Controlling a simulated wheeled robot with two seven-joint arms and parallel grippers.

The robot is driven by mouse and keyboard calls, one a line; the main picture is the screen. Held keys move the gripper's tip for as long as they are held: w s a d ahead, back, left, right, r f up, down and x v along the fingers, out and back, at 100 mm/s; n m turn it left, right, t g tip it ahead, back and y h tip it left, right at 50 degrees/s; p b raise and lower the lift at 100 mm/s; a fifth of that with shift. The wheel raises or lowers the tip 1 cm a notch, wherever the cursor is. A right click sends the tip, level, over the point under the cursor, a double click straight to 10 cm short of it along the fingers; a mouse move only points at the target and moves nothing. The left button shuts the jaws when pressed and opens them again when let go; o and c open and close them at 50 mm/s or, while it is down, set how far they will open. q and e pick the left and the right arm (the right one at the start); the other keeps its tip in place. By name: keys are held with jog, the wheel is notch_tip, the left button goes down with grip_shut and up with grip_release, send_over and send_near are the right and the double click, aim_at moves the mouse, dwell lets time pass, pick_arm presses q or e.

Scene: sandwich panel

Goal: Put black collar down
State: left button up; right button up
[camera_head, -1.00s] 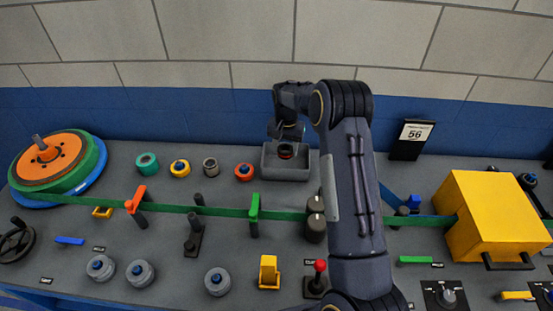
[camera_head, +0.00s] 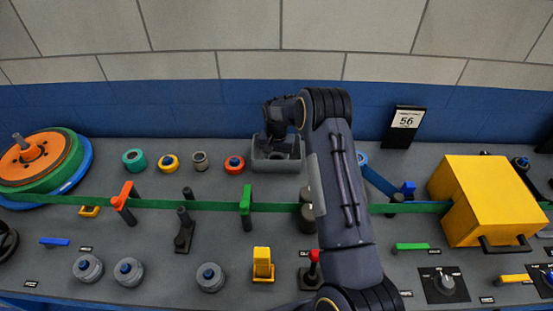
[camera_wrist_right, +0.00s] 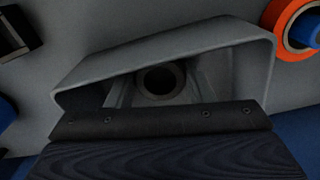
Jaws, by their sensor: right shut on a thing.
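The black collar (camera_wrist_right: 142,82) is a dark ring, seen end-on in the right wrist view inside the outline of a grey open tray (camera_wrist_right: 240,38). In the head view the same tray (camera_head: 275,166) stands at the back of the bench by the blue wall band. My right gripper (camera_head: 278,146) reaches down into the tray and is shut on the black collar. In the head view the collar is mostly hidden by the gripper and tray wall. I cannot tell whether it touches the tray floor. My left gripper is not in view.
Left of the tray stand an orange collar (camera_head: 234,158), a grey collar (camera_head: 200,155), a yellow collar (camera_head: 168,155) and a teal collar (camera_head: 133,155). A green belt (camera_head: 160,204) crosses the bench in front. A yellow box (camera_head: 475,190) stands at right.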

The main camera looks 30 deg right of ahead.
jog(key=shift+f, duration=0.2)
jog(key=o, duration=1)
jog(key=shift+r, duration=0.15)
